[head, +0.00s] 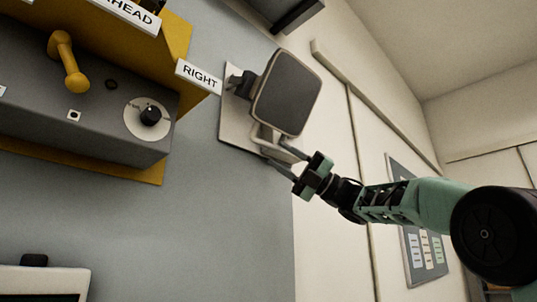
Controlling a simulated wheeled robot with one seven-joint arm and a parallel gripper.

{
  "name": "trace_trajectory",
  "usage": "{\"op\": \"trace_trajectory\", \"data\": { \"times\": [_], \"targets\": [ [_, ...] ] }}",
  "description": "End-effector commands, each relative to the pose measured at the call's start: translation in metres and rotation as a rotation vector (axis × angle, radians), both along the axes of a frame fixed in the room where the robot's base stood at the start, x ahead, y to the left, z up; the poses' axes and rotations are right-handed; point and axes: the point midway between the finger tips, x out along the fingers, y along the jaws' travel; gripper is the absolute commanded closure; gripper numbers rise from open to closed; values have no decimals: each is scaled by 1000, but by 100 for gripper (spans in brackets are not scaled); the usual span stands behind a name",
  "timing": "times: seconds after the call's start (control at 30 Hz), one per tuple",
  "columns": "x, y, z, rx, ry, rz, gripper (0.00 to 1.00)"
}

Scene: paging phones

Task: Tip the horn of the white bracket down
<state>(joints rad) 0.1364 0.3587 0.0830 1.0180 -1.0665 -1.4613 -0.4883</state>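The horn (287,93) has a square grey face with a pale rim. It stands out from a white wall plate (232,128) by a dark joint (241,83), next to a sign reading RIGHT (199,76). A pale bent bar (262,139) shows just under the horn's lower edge. My gripper (275,152) reaches up from the lower right to this bar, below the horn. Its two fingers look spread apart, with the bar's lower end near or between the tips. Whether either finger touches the bar I cannot tell.
A grey console with a yellow lever (68,62) and a round dial (148,115) stands at the left. A sign ending in AHEAD (128,12) is above it. A dark box (285,14) is above the horn. The blue-grey wall below the plate is clear.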

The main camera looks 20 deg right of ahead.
Motion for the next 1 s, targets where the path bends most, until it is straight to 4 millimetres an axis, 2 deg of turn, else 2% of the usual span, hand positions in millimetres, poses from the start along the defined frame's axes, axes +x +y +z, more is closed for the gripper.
{"op": "trace_trajectory", "data": {
  "times": [0.03, 0.3, 0.5, 0.67, 1.0],
  "targets": [
    [0, -12, -11, 0, 2, -5, 64],
    [-4, -64, -42, 0, 3, -4, 64],
    [-6, -90, -56, 0, 3, -3, 64],
    [-6, -99, -61, 0, 2, -2, 64],
    [-7, -100, -61, 0, 2, -1, 64]
  ]
}}
